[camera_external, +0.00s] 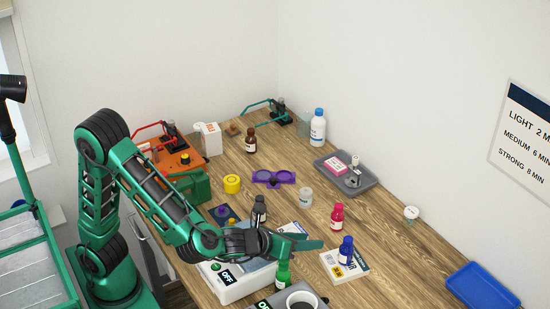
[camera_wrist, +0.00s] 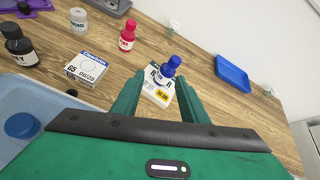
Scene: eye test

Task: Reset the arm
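My green arm (camera_external: 160,190) reaches from the left over the wooden table. My gripper (camera_external: 312,240) is low over the front part of the table. In the wrist view its two green fingers (camera_wrist: 160,98) are spread apart with nothing held between them. A blue bottle (camera_external: 346,252) stands beyond the fingertips, on or against a white and yellow card or box (camera_external: 330,262). In the wrist view the blue bottle (camera_wrist: 168,72) shows in the gap between the fingers. The exact distance from fingertips to bottle is hard to tell.
Below my gripper are a white device marked OFF (camera_external: 232,287) and a green bottle (camera_external: 283,275). A red bottle (camera_external: 338,217), white jar (camera_external: 306,196) and dark bottle (camera_external: 260,210) stand nearby. A blue tray (camera_external: 482,288) lies at right; bare wood separates it from the bottles.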

